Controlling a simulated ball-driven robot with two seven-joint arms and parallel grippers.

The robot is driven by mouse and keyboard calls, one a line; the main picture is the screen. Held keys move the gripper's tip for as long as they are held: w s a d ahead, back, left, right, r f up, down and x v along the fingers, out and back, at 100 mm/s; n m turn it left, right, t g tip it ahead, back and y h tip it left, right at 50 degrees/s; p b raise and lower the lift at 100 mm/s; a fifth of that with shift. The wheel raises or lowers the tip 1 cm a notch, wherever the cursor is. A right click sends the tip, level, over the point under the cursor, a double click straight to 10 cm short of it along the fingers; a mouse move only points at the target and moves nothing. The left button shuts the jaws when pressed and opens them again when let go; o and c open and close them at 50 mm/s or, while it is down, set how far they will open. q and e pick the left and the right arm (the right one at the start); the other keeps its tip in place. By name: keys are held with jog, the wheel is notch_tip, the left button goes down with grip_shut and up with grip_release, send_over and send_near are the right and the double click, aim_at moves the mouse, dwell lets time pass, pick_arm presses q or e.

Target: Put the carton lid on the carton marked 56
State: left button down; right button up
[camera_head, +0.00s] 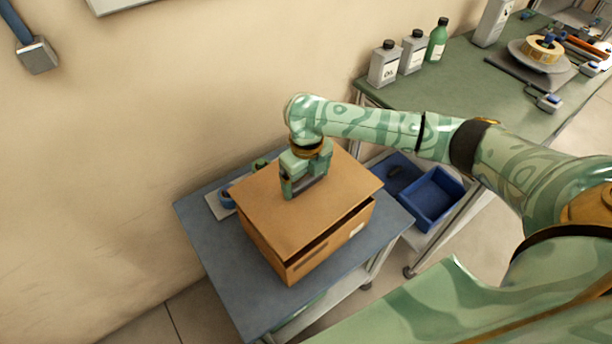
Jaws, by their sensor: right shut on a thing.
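The brown carton (335,243) stands on a small blue-grey table. A pale label shows on its right-hand side, but I cannot read any number on it. The flat brown carton lid (260,212) lies over the carton's top. A dark gap shows between lid and carton along the near right side, so the lid sits raised or tilted there. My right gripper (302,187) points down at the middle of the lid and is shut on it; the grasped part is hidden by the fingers. My left gripper is out of view.
The small table (222,280) has bare surface left of and in front of the carton. A blue tape roll (227,200) lies behind it at the left. A blue bin (433,197) is at the right. A green bench (470,90) with bottles stands behind.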

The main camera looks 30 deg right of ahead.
notch_tip(320, 180, down, 5)
jog(key=b, duration=0.4)
jog(key=shift+f+b, duration=0.15)
jog(key=shift+b, duration=0.2)
jog(key=shift+f, duration=0.45)
jog(key=o, duration=0.7)
jog(key=shift+o, duration=0.2)
notch_tip(320, 180, up, 16)
jog(key=p, duration=0.7)
send_over(306, 191)
jog(key=w, duration=0.1)
jog(key=shift+d+r, duration=0.15)
jog(key=shift+d, duration=0.2)
